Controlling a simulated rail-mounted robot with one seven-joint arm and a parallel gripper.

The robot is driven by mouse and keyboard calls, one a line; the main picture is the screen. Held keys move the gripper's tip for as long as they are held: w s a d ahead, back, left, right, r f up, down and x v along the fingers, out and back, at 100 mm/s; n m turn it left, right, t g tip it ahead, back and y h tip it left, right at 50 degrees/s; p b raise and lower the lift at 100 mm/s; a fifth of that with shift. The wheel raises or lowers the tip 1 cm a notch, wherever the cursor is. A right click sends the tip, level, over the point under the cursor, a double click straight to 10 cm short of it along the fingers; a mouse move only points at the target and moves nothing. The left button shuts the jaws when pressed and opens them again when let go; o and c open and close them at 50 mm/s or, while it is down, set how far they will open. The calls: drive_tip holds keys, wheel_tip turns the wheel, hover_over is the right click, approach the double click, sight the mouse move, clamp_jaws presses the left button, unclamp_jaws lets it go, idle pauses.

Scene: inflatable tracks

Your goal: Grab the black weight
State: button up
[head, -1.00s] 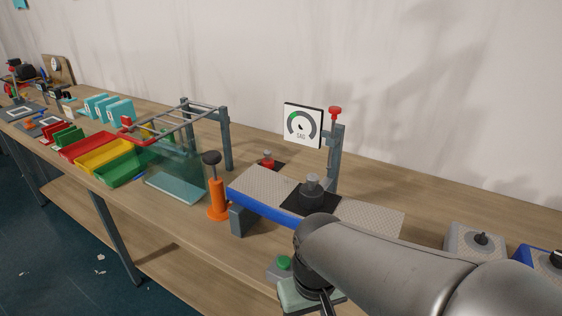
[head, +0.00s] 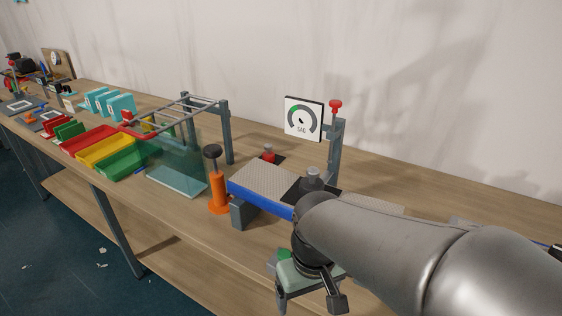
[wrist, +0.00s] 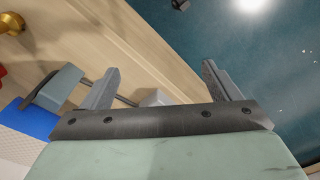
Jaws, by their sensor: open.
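A dark grey-black weight (head: 312,179) with a knob on top stands upright on a black pad (head: 292,190) on the grey-topped, blue-sided track. It is the likely black weight; my arm hides part of the track just in front of it. My gripper (head: 309,299) is nearer the camera and below the weight, at the table's front edge, apart from it. Its two fingers (wrist: 160,88) are spread and empty in the wrist view. That view shows the blue track side (wrist: 36,122) at the left, but not the weight.
A post with a gauge (head: 303,119) rises behind the black weight. An orange pump with a black knob (head: 219,191) stands left of the track. A green button (head: 284,254) is beside my gripper.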

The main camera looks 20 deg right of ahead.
drive_tip(key=w+d+r+n+p, duration=0.2)
drive_tip(key=w+d+r+n, duration=0.2)
drive_tip(key=w+r+n, duration=0.55)
drive_tip(key=n+p, duration=0.3)
drive_tip(key=n, duration=0.4)
approach(314, 170)
wheel_tip(314, 170, down, 10)
drive_tip(key=shift+w+f+p, duration=0.1)
drive_tip(key=shift+w+p, duration=0.05)
drive_tip(key=shift+p, duration=0.15)
drive_tip(key=shift+w+a+f+p, duration=0.15)
drive_tip(key=shift+f+p, duration=0.6)
drive_tip(key=shift+f, duration=1.75)
